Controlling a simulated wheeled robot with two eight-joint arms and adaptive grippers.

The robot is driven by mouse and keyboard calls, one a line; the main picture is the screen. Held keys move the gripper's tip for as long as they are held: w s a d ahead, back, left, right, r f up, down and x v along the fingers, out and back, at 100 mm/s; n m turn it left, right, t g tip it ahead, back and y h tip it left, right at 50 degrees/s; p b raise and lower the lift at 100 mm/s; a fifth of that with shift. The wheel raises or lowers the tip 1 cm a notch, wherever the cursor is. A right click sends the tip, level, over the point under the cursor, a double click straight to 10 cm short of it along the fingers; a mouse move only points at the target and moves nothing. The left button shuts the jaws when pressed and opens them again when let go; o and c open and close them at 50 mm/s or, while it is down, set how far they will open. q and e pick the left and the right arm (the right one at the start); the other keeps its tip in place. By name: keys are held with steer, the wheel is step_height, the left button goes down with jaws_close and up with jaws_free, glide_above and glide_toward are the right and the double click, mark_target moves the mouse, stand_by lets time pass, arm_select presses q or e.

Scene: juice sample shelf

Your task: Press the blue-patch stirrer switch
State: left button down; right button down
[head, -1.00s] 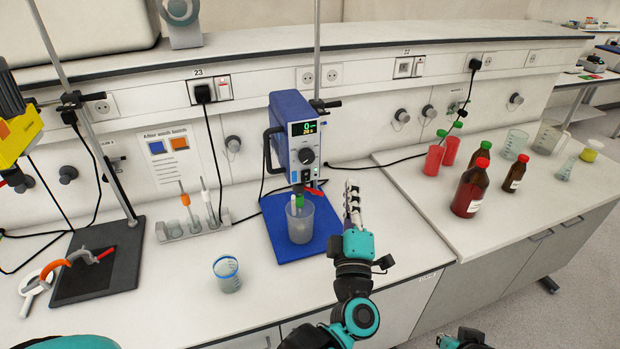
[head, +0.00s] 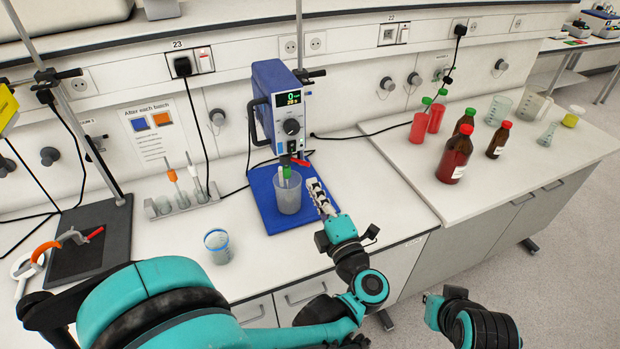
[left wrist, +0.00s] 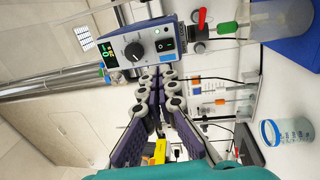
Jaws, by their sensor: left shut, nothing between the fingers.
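The blue overhead stirrer (head: 277,105) stands at the back of the bench, its shaft down in a clear beaker (head: 288,198) on a blue base (head: 268,222). Its pale front panel has a lit display, a black knob and, below it, a dark rocker switch, clearest in the left wrist view (left wrist: 166,45). My left gripper (head: 314,184) is shut and empty, just right of the beaker and below the panel. In the left wrist view, its fingers (left wrist: 158,75) lie beside the panel, apparently short of it. My right gripper is not visible.
A small blue-rimmed beaker (head: 218,248) stands front left of the base. A wall notice (head: 153,137) shows blue and orange squares. Brown bottles (head: 455,158) and red containers stand on the right bench.

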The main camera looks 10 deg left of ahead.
mark_target(292, 144)
arm_select(q)
steer(key=b+x, duration=0.1)
steer(key=x, duration=1)
steer(key=shift+w+a+r, duration=0.1)
steer(key=shift+w+a, duration=0.15)
steer(key=shift+w, duration=0.05)
steer(key=shift+w+a, duration=0.1)
steer(key=shift+w, duration=0.1)
steer(key=shift+w+a+r, duration=0.15)
steer(key=shift+w+r, duration=0.05)
steer(key=shift+r, duration=0.05)
